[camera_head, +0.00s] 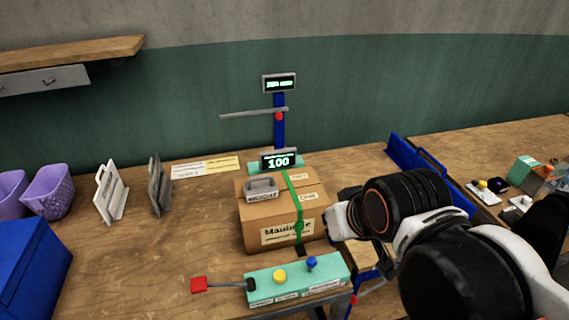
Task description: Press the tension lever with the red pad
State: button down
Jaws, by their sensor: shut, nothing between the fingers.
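The tension lever (230,286) is a dark rod sticking out to the left of a teal control box (296,279) at the front of the table. The red pad (199,284) sits at the lever's left end. The control box carries a yellow knob (279,276) and a blue knob (312,263). My gripper (333,221) is at the right side of the cardboard box, to the right of and behind the red pad, well apart from it. It is shut and empty. Its fingertips are small and partly hard to make out.
A cardboard box (262,219) with a green strap (294,200) and a grey weight (261,187) on top stands behind the control box. A display (279,160) behind it reads 100. Purple baskets (50,190) and a blue bin (30,258) stand left. The table left of the pad is clear.

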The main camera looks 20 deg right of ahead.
aim_at(198, 284)
jog(key=u, duration=0.65)
jog(key=i+l, duration=0.05)
